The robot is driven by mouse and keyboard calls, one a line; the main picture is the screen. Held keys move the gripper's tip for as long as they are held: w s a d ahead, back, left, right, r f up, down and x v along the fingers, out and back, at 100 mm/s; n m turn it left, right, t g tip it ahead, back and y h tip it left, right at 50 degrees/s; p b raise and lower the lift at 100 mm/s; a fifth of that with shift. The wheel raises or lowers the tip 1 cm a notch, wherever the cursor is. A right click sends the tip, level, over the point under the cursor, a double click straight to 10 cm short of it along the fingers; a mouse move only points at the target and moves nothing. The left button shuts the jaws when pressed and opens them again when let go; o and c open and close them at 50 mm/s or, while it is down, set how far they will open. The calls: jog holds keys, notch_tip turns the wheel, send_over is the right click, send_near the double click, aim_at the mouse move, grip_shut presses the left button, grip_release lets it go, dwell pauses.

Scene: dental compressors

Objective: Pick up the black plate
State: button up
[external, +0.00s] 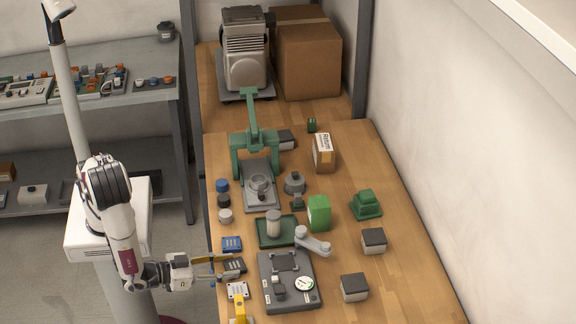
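A small black plate (234,265) with light marks on its top is at the left edge of the wooden table in the external view. My gripper (228,267) reaches in from the left, low at table height. Its two fingers are spread apart, one on the far side and one on the near side of the black plate, and the plate lies between the fingertips. Whether the fingers touch or grip the plate is too small to tell. The plate appears to be at table level, partly hidden by the fingers.
A blue block (232,243) lies just behind the plate. A yellow-and-white piece (238,292) lies just in front. A dark grey unit with a gauge (288,282) stands close to the right. A green tray (272,232) is behind it.

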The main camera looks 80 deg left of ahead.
aim_at(226, 267)
jog(key=shift+r, duration=0.2)
jog(key=shift+c, duration=0.6)
notch_tip(226, 267, up, 10)
jog(key=shift+f, duration=0.2)
dwell(0.5)
